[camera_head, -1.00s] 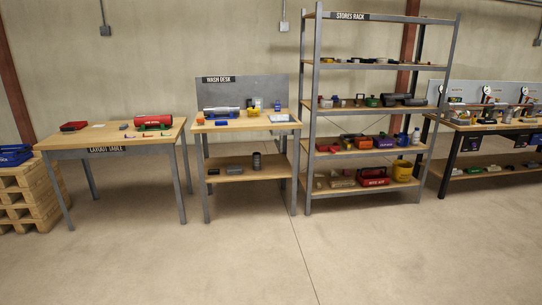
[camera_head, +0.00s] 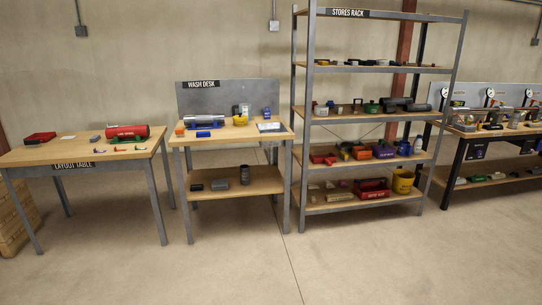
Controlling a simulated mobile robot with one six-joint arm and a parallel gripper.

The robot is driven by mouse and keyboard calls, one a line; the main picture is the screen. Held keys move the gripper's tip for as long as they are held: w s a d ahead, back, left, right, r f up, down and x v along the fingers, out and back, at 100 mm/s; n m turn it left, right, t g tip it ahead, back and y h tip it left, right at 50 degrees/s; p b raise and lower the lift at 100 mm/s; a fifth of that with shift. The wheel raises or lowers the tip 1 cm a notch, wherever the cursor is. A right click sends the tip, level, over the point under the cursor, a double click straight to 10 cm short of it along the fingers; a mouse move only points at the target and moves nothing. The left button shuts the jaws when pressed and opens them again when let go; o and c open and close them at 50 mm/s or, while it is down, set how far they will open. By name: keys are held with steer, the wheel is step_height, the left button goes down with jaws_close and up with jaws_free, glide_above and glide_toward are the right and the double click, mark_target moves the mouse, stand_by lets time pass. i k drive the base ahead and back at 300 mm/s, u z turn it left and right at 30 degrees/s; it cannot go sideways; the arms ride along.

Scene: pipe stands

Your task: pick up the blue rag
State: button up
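A small flat blue thing (camera_head: 203,134) lies near the front edge of the wash desk's top (camera_head: 232,133); it may be the blue rag, but it is too small to be sure. Just behind it, a silver pipe (camera_head: 206,120) rests on a blue stand. A blue bottle or can (camera_head: 267,112) stands at the back right of the same desk. My gripper is not in view.
The layout table (camera_head: 30,157) with a red pipe (camera_head: 128,131) stands to the left. The stores rack (camera_head: 308,100), with several loaded shelves, stands to the right, and a bench (camera_head: 460,160) is farther right. Open concrete floor (camera_head: 240,265) lies in front.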

mark_target(202, 134)
steer(key=u, duration=0.1)
steer(key=i, duration=0.8)
steer(key=u, duration=0.5)
steer(key=i, duration=1.3)
steer(key=u, duration=0.35)
